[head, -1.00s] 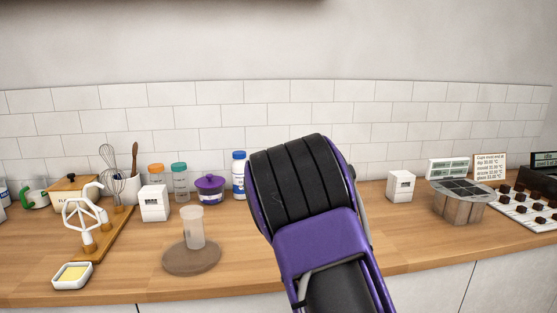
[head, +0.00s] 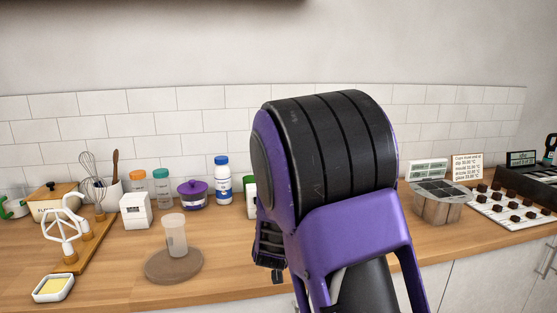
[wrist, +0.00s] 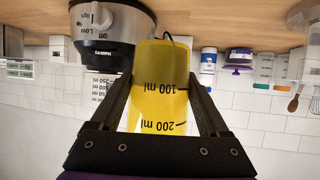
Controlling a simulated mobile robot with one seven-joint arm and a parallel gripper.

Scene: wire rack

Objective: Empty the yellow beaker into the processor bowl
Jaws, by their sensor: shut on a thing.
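The yellow beaker (wrist: 160,70) is between the two fingers of my gripper (wrist: 160,88) in the wrist view, which shows the room upside down. My gripper is shut on it. The beaker looks upright, with 100 ml and 200 ml marks; its yellow is denser towards the base, but I cannot tell how much is inside. A silver and black appliance (wrist: 112,38) with Low and Off markings stands on the counter close beside it, possibly the processor. In the head view my arm hides the beaker and this appliance.
A clear cup (head: 175,235) stands on a round brown mat (head: 158,268). Behind it are a white box (head: 136,211), jars and a purple-lidded pot (head: 193,195). A metal container (head: 436,208) and a white tray (head: 505,217) stand at right.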

